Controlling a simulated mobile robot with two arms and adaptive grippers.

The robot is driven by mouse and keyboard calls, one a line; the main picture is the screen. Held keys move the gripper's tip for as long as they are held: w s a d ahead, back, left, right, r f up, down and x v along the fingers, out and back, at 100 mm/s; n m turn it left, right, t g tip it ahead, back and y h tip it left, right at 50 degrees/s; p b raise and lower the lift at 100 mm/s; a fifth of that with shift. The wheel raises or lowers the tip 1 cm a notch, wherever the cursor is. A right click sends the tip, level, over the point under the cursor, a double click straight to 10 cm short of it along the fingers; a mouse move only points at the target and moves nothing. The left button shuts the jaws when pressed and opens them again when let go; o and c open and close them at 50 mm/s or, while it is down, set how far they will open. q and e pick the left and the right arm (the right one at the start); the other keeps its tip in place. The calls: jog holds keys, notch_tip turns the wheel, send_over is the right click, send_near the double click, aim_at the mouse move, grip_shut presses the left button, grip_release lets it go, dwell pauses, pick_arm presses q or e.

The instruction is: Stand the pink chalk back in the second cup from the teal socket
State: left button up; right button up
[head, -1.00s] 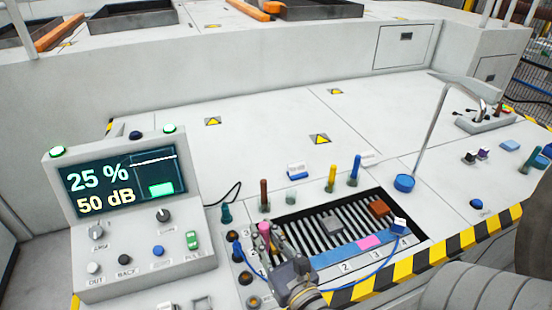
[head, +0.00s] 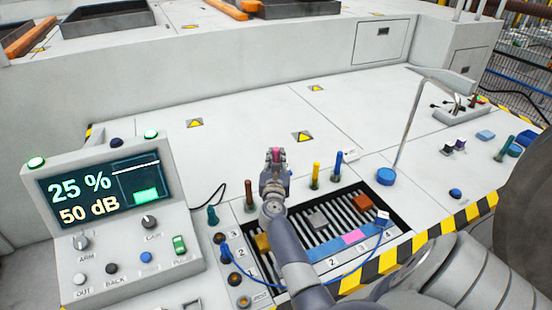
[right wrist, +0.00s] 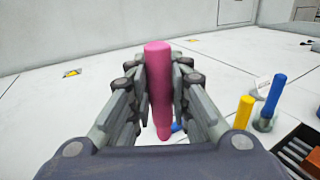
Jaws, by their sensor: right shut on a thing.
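The pink chalk (right wrist: 158,85) stands nearly upright between the fingers of my right gripper (head: 274,160), which is shut on it. Its top also shows in the head view. A teal piece (head: 212,215) stands beside the console. A brown chalk (head: 249,193) stands in a cup to its right. Farther right, a yellow chalk (head: 316,172) and a blue chalk (head: 338,163) stand in cups. They also show at the right of the right wrist view. My right gripper and arm cover the place between the brown and yellow chalks, hiding any cup there. My left gripper is not in view.
A slatted tray (head: 372,200) with several blocks lies in front of the cups. A blue cable (head: 350,268) crosses the numbered strip. The console (head: 105,225) stands left; a thin bent post (head: 408,125) rises right.

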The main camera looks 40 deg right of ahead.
dwell(0.3)
notch_tip(320, 180, down, 3)
jog(key=b, duration=0.3)
jog(key=shift+f, duration=0.15)
notch_tip(320, 180, down, 6)
jog(key=b, duration=0.6)
jog(key=shift+f+b, duration=0.25)
jog(key=shift+b, duration=0.1)
jog(key=o, duration=1)
jog(key=shift+c, duration=0.2)
